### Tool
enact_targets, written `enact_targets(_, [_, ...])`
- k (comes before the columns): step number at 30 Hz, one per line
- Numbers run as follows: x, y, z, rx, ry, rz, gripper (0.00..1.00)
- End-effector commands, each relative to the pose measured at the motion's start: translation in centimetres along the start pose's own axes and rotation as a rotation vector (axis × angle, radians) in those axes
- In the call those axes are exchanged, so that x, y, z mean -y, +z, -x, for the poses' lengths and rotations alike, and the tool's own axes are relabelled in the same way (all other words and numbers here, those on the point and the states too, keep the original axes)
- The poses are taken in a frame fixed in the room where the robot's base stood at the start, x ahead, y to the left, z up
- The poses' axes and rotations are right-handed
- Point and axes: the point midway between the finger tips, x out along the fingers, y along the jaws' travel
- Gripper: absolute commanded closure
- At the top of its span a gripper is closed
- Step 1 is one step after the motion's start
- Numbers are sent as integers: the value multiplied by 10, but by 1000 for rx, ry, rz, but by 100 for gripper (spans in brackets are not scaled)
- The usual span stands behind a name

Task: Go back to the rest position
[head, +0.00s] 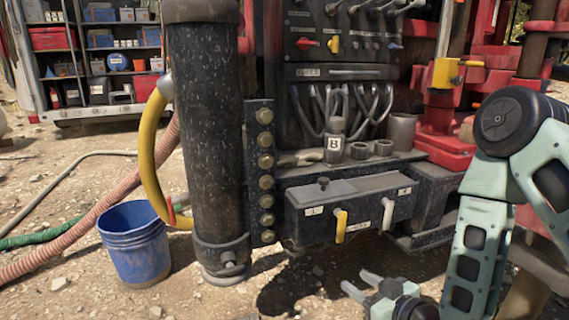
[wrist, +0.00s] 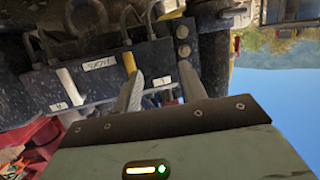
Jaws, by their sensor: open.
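My gripper (head: 362,283) is at the bottom of the head view, in front of and below the grey box with the levers. Its two fingers are apart with nothing between them. In the wrist view the open fingers (wrist: 160,85) point toward the same box, which appears upside down. My green-grey arm comes in from the right of the head view. The grey box (head: 322,220) has a yellow handle (head: 341,226) and a white handle (head: 388,213) hanging from its front. The yellow handle also shows in the wrist view (wrist: 129,63), near the fingers but apart from them.
A thick dark column (head: 205,140) with a yellow hose (head: 148,150) stands left of the box. A blue bucket (head: 135,245) and ribbed hoses (head: 100,225) lie on the gravel at left. Red machinery (head: 445,140) is behind my arm. Shelves (head: 100,55) stand at the back left.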

Motion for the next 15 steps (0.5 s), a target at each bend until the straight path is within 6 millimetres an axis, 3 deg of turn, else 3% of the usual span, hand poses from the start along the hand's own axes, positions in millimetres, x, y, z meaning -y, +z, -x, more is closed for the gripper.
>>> enact_targets(4, [30, -11, -8, 186, -102, 53, 58])
enact_targets(8, [52, -16, -2, 364, -156, 83, 58])
enact_targets(15, [89, -33, 41, 685, -196, 112, 58])
